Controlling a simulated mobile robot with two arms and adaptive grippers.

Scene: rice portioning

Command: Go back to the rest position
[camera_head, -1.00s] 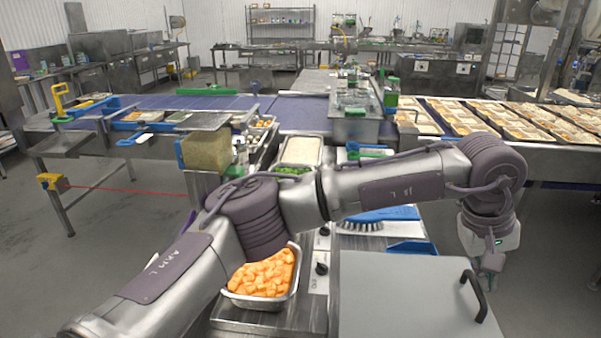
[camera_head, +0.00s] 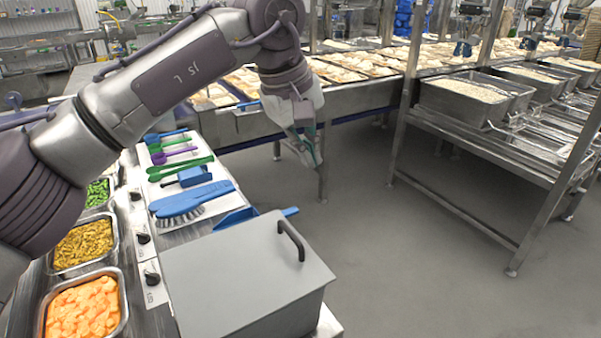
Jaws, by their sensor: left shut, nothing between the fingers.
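My left arm comes in from the left and reaches across the upper middle of the head view. My left gripper (camera_head: 313,158) points down over the open floor, to the right of the utensil counter. Its fingers are shut and hold nothing. It is apart from the counter and from the grey lidded box (camera_head: 235,275). My right gripper is not in view.
Trays of orange cubes (camera_head: 84,309), yellow-brown food (camera_head: 86,244) and green food (camera_head: 97,193) stand at the left. A blue brush (camera_head: 190,200) lies on the counter. Behind is a conveyor with food trays; a steel rack (camera_head: 500,150) stands right. The floor (camera_head: 410,270) between is clear.

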